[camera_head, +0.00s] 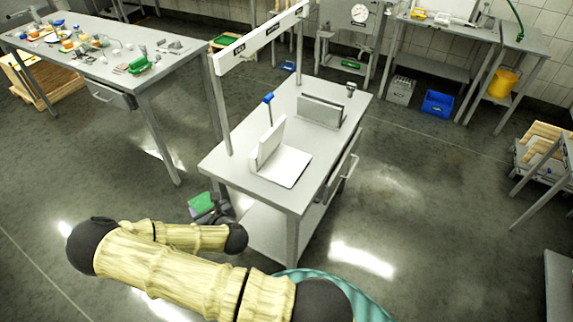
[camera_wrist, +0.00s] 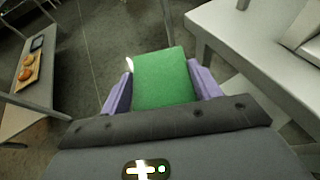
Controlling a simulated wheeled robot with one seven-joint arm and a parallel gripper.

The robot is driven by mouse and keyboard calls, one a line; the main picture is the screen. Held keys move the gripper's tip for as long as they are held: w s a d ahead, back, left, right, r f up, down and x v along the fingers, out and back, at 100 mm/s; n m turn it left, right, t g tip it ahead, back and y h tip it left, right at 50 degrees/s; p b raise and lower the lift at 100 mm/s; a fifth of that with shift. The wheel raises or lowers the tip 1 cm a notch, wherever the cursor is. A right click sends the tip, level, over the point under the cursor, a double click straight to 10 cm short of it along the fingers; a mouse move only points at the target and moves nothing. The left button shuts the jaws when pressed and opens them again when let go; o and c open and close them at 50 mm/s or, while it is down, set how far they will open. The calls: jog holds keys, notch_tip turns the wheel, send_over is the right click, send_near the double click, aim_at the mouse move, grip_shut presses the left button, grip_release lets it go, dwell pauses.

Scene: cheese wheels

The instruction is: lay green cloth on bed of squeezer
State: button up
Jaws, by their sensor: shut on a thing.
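My gripper (camera_wrist: 162,90) is shut on a folded green cloth (camera_wrist: 162,78), which lies flat between the two purple fingers. In the head view the cloth (camera_head: 201,203) is low beside the left front of the grey table, apart from it. On that table stands a white L-shaped device (camera_head: 282,168) with a flat bed and an upright plate, and a second grey one (camera_head: 320,110) behind it. Either could be the squeezer; I cannot tell which. A blue-tipped lever (camera_head: 268,98) stands beside the white one. The beds look bare.
The grey table (camera_head: 225,165) has a post and an overhead labelled beam (camera_head: 262,38). In the wrist view its edge (camera_wrist: 222,40) is at the right. A cluttered table (camera_head: 112,80) stands at the left, with another green item (camera_head: 141,66). The floor between is clear.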

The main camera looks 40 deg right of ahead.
jog(key=s+d+m+g+h+b, duration=0.2)
jog(key=d+m+g+h+b, duration=0.1)
jog(key=d+m+h, duration=0.1)
jog(key=s+d+f+m+g+h+b, duration=0.1)
jog(key=d+m+g+h+b, duration=0.1)
jog(key=d+m+h+b, duration=0.2)
jog(key=s+d+m+g+h+b, duration=0.2)
jog(key=d+m+g+h+b, duration=0.1)
jog(key=d, duration=0.5)
jog(key=shift+s+d+f+m+g+h+b, duration=0.2)
jog(key=shift+m+h, duration=0.2)
jog(key=shift+m, duration=0.25)
jog(key=shift+s+d+f+m+g+h+b, duration=0.1)
jog(key=shift+d+m+h, duration=0.1)
jog(key=shift+m+h, duration=0.35)
send_near(288, 166)
jog(key=d, duration=0.1)
jog(key=w+d, duration=0.1)
jog(key=d, duration=0.1)
jog(key=w+d+p, duration=0.1)
jog(key=d, duration=0.1)
jog(key=shift+r, duration=0.1)
